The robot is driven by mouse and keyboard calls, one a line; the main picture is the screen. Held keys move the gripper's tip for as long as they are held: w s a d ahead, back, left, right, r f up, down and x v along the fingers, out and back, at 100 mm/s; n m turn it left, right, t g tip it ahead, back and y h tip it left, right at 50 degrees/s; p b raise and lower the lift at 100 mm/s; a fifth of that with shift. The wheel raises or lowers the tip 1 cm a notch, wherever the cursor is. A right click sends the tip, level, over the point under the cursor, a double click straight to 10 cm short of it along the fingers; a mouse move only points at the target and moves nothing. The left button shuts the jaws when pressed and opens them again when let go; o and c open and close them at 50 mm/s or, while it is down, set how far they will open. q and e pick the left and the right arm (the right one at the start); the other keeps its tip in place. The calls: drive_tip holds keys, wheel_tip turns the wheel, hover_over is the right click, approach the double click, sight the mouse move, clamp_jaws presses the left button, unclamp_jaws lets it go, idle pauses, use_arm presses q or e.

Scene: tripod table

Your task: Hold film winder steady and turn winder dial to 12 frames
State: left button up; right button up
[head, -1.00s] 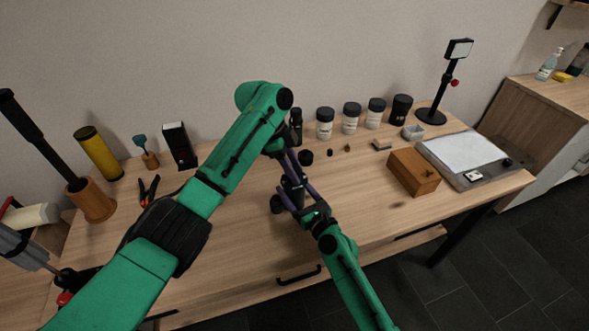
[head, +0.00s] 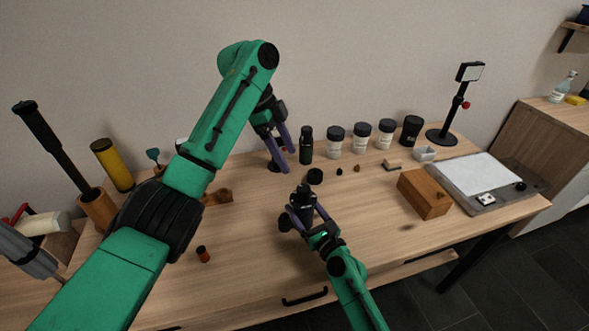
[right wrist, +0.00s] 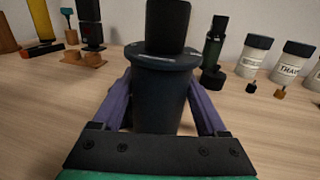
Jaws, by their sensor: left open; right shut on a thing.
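The film winder (head: 303,194) is a dark upright cylinder with a narrower black top, over the front middle of the table. My right gripper (head: 306,212) is shut on its body, one purple finger on each side. In the right wrist view, the winder (right wrist: 160,95) stands upright between the fingers, with a wide rim below the black dial (right wrist: 168,25). I cannot read any frame marks on it. My left gripper (head: 281,158) is open and empty, behind the winder and apart from it. I cannot tell whether the winder's foot touches the table.
A black cap (head: 314,176) lies just behind the winder. A dark bottle (head: 306,145) and several lidded jars (head: 334,140) line the back. A wooden box (head: 424,194) and a light panel (head: 474,177) are at right. A small orange-and-black item (head: 203,254) lies at left. The front-middle tabletop is mostly clear.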

idle(0.3)
drive_tip(key=o, duration=1.6)
